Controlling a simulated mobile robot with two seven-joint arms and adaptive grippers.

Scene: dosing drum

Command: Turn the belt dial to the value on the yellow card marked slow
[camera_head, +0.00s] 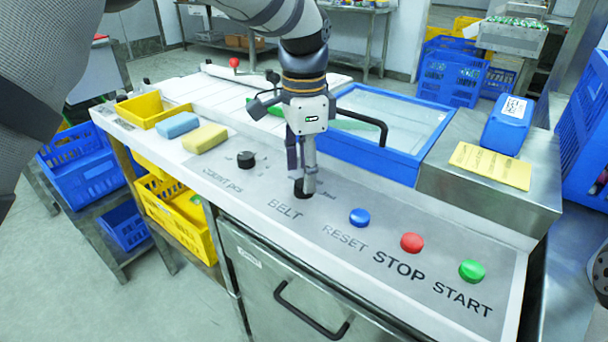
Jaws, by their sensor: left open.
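My left gripper (303,180) points straight down over the belt dial (303,194), a dark knob on the grey panel above the word BELT. Its jaws are open, with the fingertips at the dial. They hide most of the dial, its pointer and part of its scale, so I cannot read its setting or tell whether the fingers touch it. A yellow card (491,166) with printed lines lies on the metal box at the right; its text is too small to read.
Left of the belt dial is a black count dial (246,159). To the right are blue (359,217), red (411,242) and green (472,271) buttons. Blue (178,125) and yellow (205,138) sponges lie behind left. A blue-framed glass cover (385,130) stands behind the gripper.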

